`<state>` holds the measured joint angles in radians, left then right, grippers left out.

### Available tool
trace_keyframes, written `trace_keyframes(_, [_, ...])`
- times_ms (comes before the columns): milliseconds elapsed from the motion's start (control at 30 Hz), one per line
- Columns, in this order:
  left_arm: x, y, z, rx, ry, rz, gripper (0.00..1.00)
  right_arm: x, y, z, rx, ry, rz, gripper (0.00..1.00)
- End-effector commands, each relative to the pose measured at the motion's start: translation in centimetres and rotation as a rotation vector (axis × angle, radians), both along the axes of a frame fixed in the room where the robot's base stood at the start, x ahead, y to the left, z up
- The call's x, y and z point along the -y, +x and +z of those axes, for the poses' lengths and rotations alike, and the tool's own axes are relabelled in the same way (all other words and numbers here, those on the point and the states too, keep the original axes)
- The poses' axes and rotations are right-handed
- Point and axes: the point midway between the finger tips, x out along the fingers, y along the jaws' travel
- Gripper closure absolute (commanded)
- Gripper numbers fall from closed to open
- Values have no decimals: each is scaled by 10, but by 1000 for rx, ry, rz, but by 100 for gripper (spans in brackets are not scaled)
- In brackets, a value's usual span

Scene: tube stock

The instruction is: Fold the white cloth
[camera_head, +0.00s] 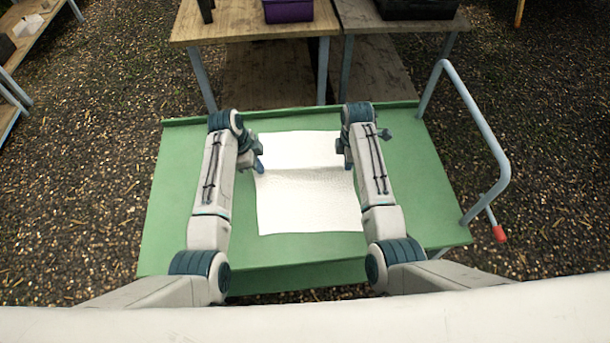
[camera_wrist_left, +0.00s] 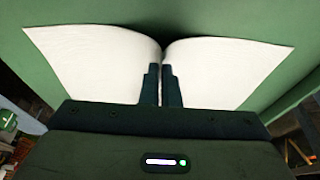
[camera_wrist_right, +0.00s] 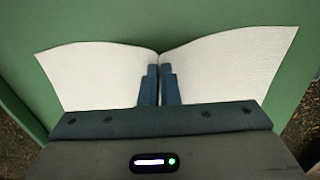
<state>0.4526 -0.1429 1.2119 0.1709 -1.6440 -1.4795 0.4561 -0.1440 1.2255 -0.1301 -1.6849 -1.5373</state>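The white cloth (camera_head: 308,205) lies spread on the green cart top, with a crease across it between my two grippers. My left gripper (camera_head: 259,165) is at the cloth's left edge, and my right gripper (camera_head: 345,155) is at its right edge, partly hidden by its own arm. In the left wrist view the fingers (camera_wrist_left: 162,72) are closed together on the edge of the cloth (camera_wrist_left: 95,62), which bunches up at them. In the right wrist view the fingers (camera_wrist_right: 160,72) also pinch the cloth edge (camera_wrist_right: 220,65), which draws in towards them.
The green cart top (camera_head: 180,200) has free room around the cloth. A grey handle with a red end (camera_head: 480,120) rises at the right. Wooden tables (camera_head: 240,22) stand beyond the far edge, carrying a purple bin (camera_head: 288,11) and a black bin (camera_head: 415,9).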

Motion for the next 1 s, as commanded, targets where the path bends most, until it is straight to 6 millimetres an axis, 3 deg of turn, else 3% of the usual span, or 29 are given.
trace_keyframes(100, [0, 0, 0, 0, 0, 0, 100, 0, 0, 0, 0, 0, 0, 100])
trace_keyframes(233, [0, 0, 0, 0, 0, 0, 72, 0, 0, 0, 0, 0, 0, 100])
trace_keyframes(433, [0, 0, 0, 0, 0, 0, 72, 0, 0, 0, 0, 0, 0, 100])
trace_keyframes(600, [0, 0, -1, 0, 0, 0, 45, 0, 0, 0, 0, 0, 0, 100])
trace_keyframes(800, [0, 0, -1, 0, 0, 0, 43, 0, 0, 0, 0, 0, 0, 100])
trace_keyframes(933, [0, 0, -1, 0, 0, 0, 18, 0, 0, 0, 0, 0, 0, 100])
trace_keyframes(1000, [0, 0, 0, 0, 0, 0, 13, 0, 0, 0, 0, 0, 0, 100])
